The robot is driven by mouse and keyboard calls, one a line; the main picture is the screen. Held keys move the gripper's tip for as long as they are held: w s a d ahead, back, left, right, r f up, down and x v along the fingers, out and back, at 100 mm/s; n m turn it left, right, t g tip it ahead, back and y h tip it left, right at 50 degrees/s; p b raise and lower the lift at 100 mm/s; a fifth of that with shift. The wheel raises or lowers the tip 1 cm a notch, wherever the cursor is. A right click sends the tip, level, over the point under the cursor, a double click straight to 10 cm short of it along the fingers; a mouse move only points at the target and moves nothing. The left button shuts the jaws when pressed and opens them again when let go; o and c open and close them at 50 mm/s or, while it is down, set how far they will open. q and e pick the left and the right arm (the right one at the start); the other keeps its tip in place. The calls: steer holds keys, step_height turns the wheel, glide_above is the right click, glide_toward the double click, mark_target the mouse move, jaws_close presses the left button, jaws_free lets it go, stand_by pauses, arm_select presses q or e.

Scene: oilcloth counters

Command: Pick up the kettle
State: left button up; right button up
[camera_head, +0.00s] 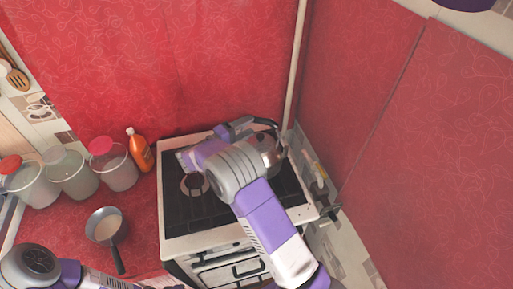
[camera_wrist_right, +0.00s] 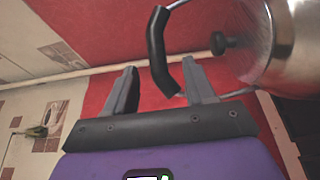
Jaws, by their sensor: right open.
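The shiny metal kettle (camera_head: 266,148) stands on the right rear part of the stove top in the head view, partly hidden by my right arm. In the right wrist view its rounded body (camera_wrist_right: 292,45) fills the upper right, with a black knob and a black curved handle (camera_wrist_right: 157,45). My right gripper (camera_wrist_right: 160,68) is open, its two fingers to either side of the lower part of the handle in the picture. I cannot tell whether they touch it. In the head view the gripper is beside the kettle's left side, mostly hidden. My left gripper is out of view.
The white stove (camera_head: 172,240) has a black top. On the red counter to its left are a small saucepan (camera_head: 105,226), an orange bottle (camera_head: 140,150) and several lidded jars (camera_head: 115,168). Red walls close in behind and right.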

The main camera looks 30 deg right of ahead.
mark_target(258, 122)
steer(key=d, duration=0.6)
steer(key=shift+r+p, duration=0.2)
steer(key=shift+p, duration=0.2)
steer(key=shift+w, duration=0.1)
jaws_close()
stand_by(0.8)
steer(key=shift+r, duration=0.1)
